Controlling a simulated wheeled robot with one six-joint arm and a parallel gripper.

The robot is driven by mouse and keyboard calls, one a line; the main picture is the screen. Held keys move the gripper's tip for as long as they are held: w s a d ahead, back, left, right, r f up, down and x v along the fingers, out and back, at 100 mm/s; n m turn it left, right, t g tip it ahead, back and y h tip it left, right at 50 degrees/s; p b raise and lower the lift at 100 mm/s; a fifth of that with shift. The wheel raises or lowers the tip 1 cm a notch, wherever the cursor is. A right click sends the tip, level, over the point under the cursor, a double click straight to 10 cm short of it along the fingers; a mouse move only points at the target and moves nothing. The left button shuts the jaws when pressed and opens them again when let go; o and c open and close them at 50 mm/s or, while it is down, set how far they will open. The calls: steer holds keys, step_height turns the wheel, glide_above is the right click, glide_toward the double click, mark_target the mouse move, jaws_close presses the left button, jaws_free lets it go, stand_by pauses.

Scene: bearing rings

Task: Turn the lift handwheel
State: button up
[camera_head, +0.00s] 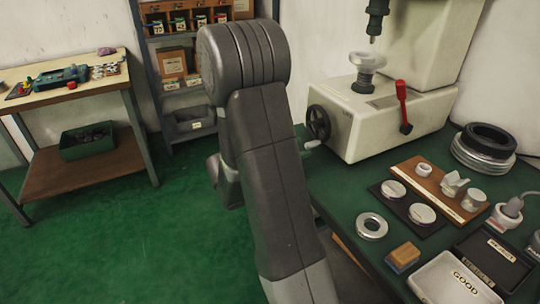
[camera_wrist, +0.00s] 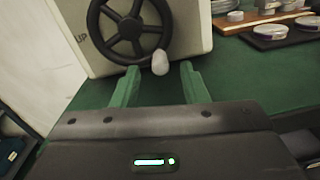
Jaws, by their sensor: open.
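The lift handwheel (camera_head: 318,123) is a black spoked wheel on the left face of the cream machine (camera_head: 358,122). In the wrist view the handwheel (camera_wrist: 130,27) is close ahead, with its pale knob (camera_wrist: 160,63) at its lower right. My gripper (camera_wrist: 160,72) is open, with green fingers on either side of the knob in the picture. I cannot tell how far the knob reaches in between them. In the head view my arm hides most of the gripper; the pale knob (camera_head: 312,145) shows just right of the arm.
A red lever (camera_head: 402,100) is on the machine's front. The green bench holds a ring (camera_head: 372,226), a dark pad with two discs (camera_head: 408,209), a brown board (camera_head: 432,185), a GOOD tray (camera_head: 455,285) and stacked rings (camera_head: 484,150). A side table (camera_head: 70,75) stands left.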

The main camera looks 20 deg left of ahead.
steer(key=v, duration=0.9)
steer(key=shift+a+p, duration=0.15)
steer(key=shift+p, duration=0.15)
steer(key=shift+s+r, duration=0.1)
steer(key=shift+r, duration=0.05)
